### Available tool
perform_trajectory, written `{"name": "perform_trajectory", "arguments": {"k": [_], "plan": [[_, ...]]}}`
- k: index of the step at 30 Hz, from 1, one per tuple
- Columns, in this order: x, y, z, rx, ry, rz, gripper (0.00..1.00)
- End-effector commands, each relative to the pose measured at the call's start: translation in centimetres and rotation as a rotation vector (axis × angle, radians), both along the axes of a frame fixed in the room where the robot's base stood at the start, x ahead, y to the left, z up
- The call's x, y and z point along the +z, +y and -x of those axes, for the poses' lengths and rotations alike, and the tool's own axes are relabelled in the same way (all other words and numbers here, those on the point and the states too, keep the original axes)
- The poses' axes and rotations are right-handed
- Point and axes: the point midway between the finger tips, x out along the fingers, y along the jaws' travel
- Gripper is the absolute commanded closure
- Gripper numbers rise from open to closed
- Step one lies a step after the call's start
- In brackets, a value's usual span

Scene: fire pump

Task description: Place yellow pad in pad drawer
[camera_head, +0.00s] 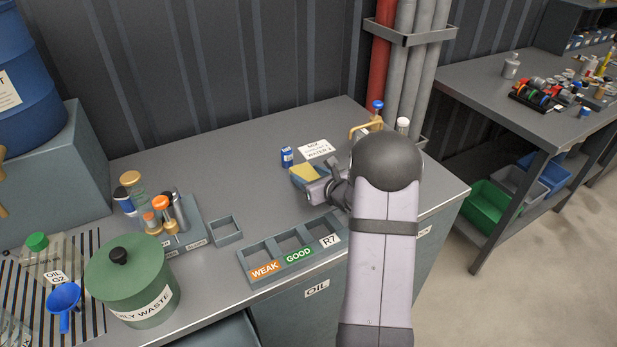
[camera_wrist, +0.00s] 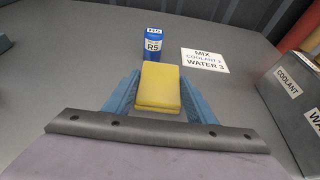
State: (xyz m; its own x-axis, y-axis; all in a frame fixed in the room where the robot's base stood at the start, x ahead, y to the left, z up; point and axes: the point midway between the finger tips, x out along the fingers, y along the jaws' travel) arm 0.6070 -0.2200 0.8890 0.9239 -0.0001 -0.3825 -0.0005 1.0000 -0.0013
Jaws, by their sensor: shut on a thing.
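The yellow pad (camera_wrist: 158,86) is a small flat block between the two blue fingers of my gripper (camera_wrist: 159,80) in the wrist view. My gripper is shut on it. In the head view the pad (camera_head: 303,172) shows at the end of my gripper (camera_head: 306,174), over the back part of the grey bench near the blue R5 box. I cannot tell if the pad touches the bench top. No drawer is marked as the pad drawer in view. A label OIL (camera_head: 316,288) is on the bench front, and a grey-blue surface (camera_head: 225,334) juts out below the front edge.
The blue R5 box (camera_wrist: 153,45) and the white MIX card (camera_wrist: 206,60) stand and lie just beyond the pad. A tray with WEAK, GOOD and R7 labels (camera_head: 297,259) is at the front edge. A green waste can (camera_head: 130,285) and bottle rack (camera_head: 190,240) are left.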

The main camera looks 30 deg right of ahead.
Motion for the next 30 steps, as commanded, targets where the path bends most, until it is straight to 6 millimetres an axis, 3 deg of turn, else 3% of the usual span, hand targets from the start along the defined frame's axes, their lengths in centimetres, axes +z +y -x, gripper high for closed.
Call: {"name": "perform_trajectory", "arguments": {"k": [11,12,14,30], "plan": [[-0.38,0.01,0.0,0.0,0.0,0.0,0.74],[-0.27,0.01,0.0,0.0,0.001,0.0,0.42],[-0.24,0.01,0.01,0.0,0.001,0.0,0.31],[0.38,-0.07,0.64,-0.001,0.001,0.0,0.31]]}}
